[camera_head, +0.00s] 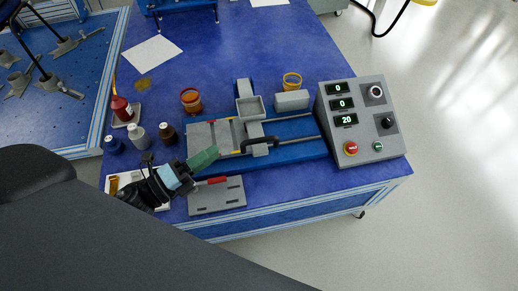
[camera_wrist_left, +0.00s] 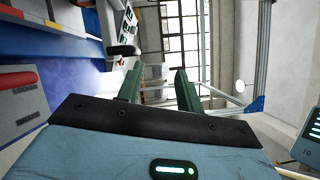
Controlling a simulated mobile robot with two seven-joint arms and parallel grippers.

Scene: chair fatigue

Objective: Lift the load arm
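The test rig (camera_head: 290,148) is a low blue base with grey plates and rails on the blue table. A grey arm-like part (camera_head: 250,108), which looks like the load arm, crosses its middle. A black curved handle (camera_head: 260,140) sits at its near end. My right gripper is not in view.
A control box (camera_head: 352,95) with green displays and a red button stands right of the rig. A grey plate with a red handle (camera_head: 217,197) lies in front.

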